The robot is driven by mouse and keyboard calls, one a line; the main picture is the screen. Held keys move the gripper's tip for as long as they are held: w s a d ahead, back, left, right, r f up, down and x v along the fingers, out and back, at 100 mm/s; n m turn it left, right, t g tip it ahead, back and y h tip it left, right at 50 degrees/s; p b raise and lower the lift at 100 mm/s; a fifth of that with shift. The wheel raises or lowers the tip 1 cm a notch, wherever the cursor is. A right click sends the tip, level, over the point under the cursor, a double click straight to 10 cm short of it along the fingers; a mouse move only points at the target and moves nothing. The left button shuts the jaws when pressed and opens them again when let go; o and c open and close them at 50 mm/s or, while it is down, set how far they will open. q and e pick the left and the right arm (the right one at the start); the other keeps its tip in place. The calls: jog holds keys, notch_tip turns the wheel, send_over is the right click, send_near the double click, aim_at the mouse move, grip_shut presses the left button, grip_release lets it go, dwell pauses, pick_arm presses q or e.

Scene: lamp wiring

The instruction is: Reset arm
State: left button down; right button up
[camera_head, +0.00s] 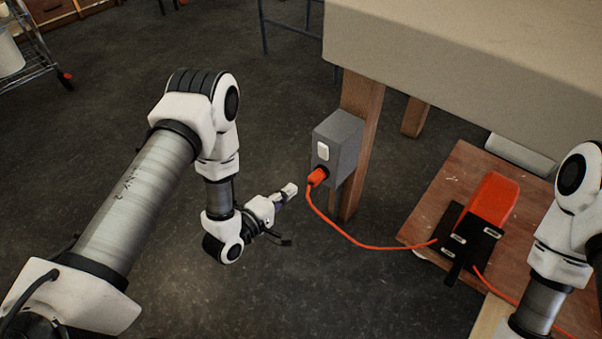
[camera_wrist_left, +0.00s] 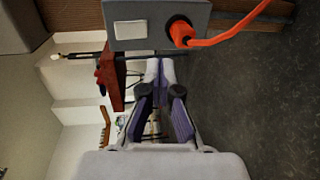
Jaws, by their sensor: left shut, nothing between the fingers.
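My left arm reaches in from the left in the head view. Its gripper (camera_head: 288,191) is shut and empty, just left of the grey outlet box (camera_head: 345,143) and apart from the orange plug (camera_head: 317,177). The plug sits in the front of the box, below a white switch. In the left wrist view, the closed fingers (camera_wrist_left: 159,72) point toward the grey box (camera_wrist_left: 145,38), with the orange plug (camera_wrist_left: 181,31) to their upper right. My right arm shows at the right edge of the head view, but its gripper is out of sight.
The box is fixed to a wooden leg (camera_head: 360,100) of the large table (camera_head: 450,50). An orange cord (camera_head: 350,238) runs to a red-orange object (camera_head: 492,197) with a black base on a low wooden board (camera_head: 440,195). Dark floor around my left gripper is clear.

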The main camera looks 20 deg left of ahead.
pick_arm(q)
jog(key=shift+s+a+f, duration=0.1)
jog(key=shift+s+a, duration=0.1)
jog(key=shift+s, duration=0.3)
jog(key=shift+s+a+f, duration=0.1)
jog(key=shift+s+a, duration=0.05)
jog(key=shift+s, duration=0.35)
pick_arm(e)
jog(key=shift+r, duration=0.25)
